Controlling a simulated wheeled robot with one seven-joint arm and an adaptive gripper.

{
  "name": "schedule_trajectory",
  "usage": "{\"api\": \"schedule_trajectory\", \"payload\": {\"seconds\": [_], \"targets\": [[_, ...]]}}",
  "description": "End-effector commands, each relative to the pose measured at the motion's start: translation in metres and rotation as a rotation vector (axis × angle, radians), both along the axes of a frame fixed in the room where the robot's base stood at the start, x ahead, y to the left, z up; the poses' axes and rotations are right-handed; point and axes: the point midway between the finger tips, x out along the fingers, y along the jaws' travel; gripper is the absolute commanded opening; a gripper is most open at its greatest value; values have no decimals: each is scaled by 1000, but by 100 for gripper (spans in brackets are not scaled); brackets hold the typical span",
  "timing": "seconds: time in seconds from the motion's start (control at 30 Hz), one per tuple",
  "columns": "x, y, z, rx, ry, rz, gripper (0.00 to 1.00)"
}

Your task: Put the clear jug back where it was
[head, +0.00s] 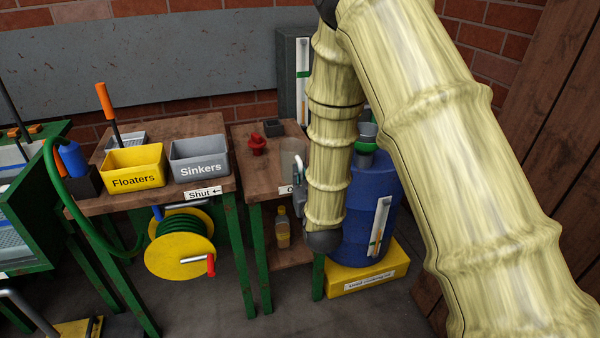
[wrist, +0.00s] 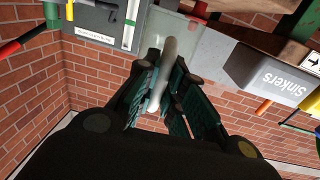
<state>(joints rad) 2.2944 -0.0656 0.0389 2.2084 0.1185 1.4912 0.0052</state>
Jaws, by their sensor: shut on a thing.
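The clear jug (head: 291,153) shows in the head view as a pale see-through cylinder with a light handle, above the right part of the brown bench. It looks upright; whether its base touches the bench I cannot tell. In the wrist view, my gripper (wrist: 168,78) has its dark green ribbed fingers closed around a pale grey bar, which looks like the jug's handle. In the head view my arm hides most of my gripper (head: 299,190) and the jug's right side.
A red valve (head: 258,145) and small dark box (head: 273,128) stand near the jug. The Floaters bin (head: 134,182) and Sinkers bin (head: 200,173) are to the left. A blue barrel (head: 368,200) on a yellow base (head: 350,290) stands to the right. A bottle (head: 282,228) is below.

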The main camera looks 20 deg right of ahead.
Motion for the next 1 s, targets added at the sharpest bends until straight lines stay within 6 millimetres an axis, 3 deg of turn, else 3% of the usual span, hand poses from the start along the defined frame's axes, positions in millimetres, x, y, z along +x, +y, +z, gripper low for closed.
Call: {"api": "schedule_trajectory", "payload": {"seconds": [0.17,0.8,1.0], "targets": [[13,-5,0,1,-1,-3,0],[128,-52,-12,0,-1,-2,0],[148,-59,-14,0,0,-2,0]]}}
